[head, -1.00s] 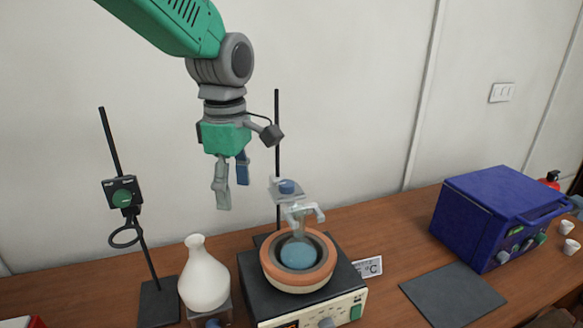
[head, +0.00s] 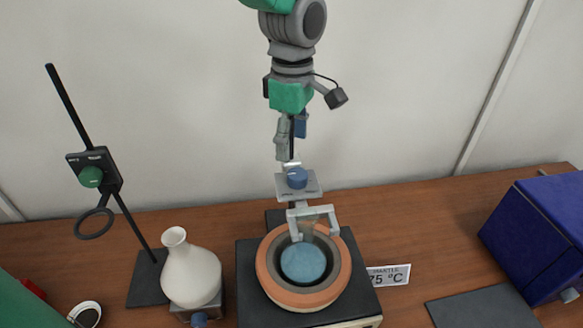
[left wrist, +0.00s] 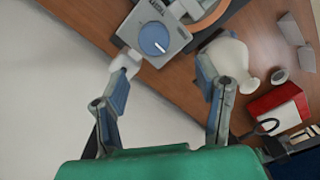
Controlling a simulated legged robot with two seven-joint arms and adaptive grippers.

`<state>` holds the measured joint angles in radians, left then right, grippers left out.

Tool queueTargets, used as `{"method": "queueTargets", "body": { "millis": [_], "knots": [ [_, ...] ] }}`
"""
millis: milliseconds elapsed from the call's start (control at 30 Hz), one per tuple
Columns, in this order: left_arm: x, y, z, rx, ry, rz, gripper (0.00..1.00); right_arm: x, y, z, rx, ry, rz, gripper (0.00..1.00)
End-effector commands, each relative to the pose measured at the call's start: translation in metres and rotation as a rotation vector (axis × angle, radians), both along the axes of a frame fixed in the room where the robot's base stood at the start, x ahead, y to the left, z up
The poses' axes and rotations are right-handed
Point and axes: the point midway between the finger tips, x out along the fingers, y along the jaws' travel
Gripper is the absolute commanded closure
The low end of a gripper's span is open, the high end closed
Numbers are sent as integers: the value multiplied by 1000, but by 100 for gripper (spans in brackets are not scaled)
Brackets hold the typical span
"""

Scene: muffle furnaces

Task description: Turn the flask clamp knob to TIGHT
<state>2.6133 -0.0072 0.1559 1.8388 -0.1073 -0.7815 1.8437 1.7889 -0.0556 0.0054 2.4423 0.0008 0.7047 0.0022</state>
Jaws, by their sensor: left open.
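The flask clamp knob (head: 297,178) is a blue dial on a light grey plate (head: 313,190) on the rod behind the heating mantle. The knob (left wrist: 153,40) also shows in the left wrist view, with a white line on its face. In the left wrist view the open fingers (left wrist: 170,58) spread below the knob. My right gripper is not in view.
A white flask (head: 190,270) stands left of the orange-rimmed mantle (head: 345,265). A stand with a green knob (head: 91,177) and ring is farther left. A blue furnace (head: 545,235) and dark mat (head: 485,308) are at the right. A temperature card (head: 390,275) stands beside the mantle.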

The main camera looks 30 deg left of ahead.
Motion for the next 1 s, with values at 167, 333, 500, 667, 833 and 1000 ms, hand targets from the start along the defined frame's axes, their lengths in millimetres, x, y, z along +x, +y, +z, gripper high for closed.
{"method": "queueTargets", "body": {
  "millis": [167, 333, 500, 667, 833, 1000],
  "knots": [
    [-1, 0, -39, 1, 5, -2, 42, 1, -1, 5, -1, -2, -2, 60],
    [-3, 6, -66, -4, 1, -1, 42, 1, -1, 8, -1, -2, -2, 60],
    [-2, 10, -80, -10, -1, 1, 42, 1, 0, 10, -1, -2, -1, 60],
    [0, 7, -82, -6, -2, 0, 42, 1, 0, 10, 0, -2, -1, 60],
    [-1, 2, -81, -1, -3, -1, 46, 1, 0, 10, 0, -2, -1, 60],
    [-1, -2, -80, 1, -4, -2, 91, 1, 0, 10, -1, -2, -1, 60]
  ]
}}
